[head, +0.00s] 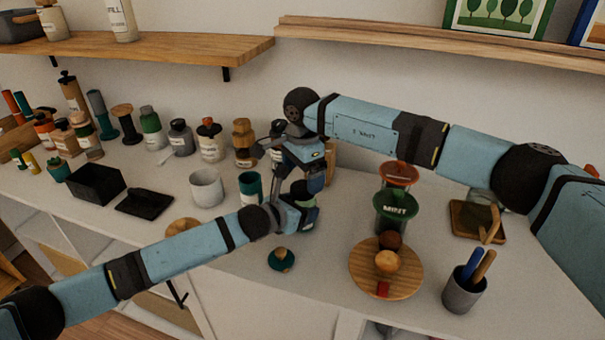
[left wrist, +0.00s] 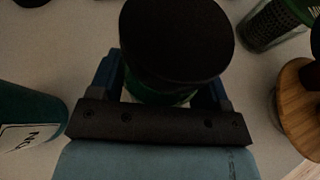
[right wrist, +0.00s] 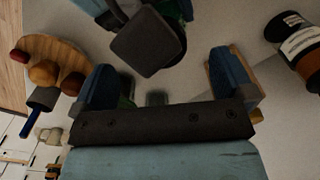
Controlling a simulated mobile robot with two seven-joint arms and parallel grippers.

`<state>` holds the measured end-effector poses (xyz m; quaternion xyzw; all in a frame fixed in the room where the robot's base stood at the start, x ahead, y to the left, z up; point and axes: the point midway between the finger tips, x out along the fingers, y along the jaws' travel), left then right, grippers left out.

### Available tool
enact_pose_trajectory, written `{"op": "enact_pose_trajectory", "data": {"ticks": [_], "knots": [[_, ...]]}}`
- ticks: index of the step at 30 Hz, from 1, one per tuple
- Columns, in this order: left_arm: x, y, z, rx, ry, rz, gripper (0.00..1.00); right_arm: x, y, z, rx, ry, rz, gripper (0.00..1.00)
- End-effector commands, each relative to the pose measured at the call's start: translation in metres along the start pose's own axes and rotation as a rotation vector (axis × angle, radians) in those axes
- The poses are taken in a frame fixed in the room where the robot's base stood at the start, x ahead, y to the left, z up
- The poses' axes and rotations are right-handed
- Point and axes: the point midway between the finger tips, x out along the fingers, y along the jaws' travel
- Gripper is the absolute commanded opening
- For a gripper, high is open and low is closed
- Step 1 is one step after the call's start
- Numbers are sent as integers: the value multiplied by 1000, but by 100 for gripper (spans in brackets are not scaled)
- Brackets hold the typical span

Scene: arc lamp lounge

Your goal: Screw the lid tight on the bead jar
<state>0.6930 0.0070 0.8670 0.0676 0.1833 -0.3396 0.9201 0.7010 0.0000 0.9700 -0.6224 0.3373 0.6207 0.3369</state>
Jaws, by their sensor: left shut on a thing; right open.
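A green jar (left wrist: 158,92) with a wide round black lid (left wrist: 177,38) on top stands between the fingers of my left gripper (left wrist: 163,88), which is shut on it. In the head view the jar (head: 306,197) is partly hidden by both grippers. It looks upright, close to the white counter. I cannot tell how tightly the lid sits, and no beads can be made out. My right gripper (head: 292,158) points down just above the left one. In the right wrist view my right gripper (right wrist: 161,82) is open with nothing between its fingers.
On the right are a green-topped MINT canister (head: 396,208), a round wooden board (head: 360,268) with balls and a pen cup (head: 466,291). A teal knobbed piece (head: 281,259) lies in front. A white cup (head: 207,188) and teal cup (head: 250,186) stand left; several bottles line the back.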

Motion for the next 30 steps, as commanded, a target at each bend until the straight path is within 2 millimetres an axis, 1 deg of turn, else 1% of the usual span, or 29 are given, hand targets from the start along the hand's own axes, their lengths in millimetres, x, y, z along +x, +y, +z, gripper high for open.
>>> {"op": "enact_pose_trajectory", "data": {"ticks": [5, 8, 11, 18, 22, 27, 30], "knots": [[0, 0, 1, 0, -1, 0, 4, 0, 0, 0, 0, 0, 0, 100], [0, 0, 1, 0, -2, 0, 4, -6, 0, 0, 0, 1, -1, 100], [0, 0, 1, 0, -1, 0, 4, -20, 0, -1, 0, 2, -2, 100], [0, 0, 1, 0, -1, 0, 4, -72, 0, 0, 0, 2, -2, 100], [0, 0, 1, 0, -1, 0, 4, -96, 0, 0, 0, 1, -2, 100], [0, 0, 1, 0, -2, 0, 4, -115, 0, 0, 0, 0, -1, 100], [0, 0, 1, 0, -2, 0, 4, -119, 0, 0, 0, 0, -1, 100]]}}
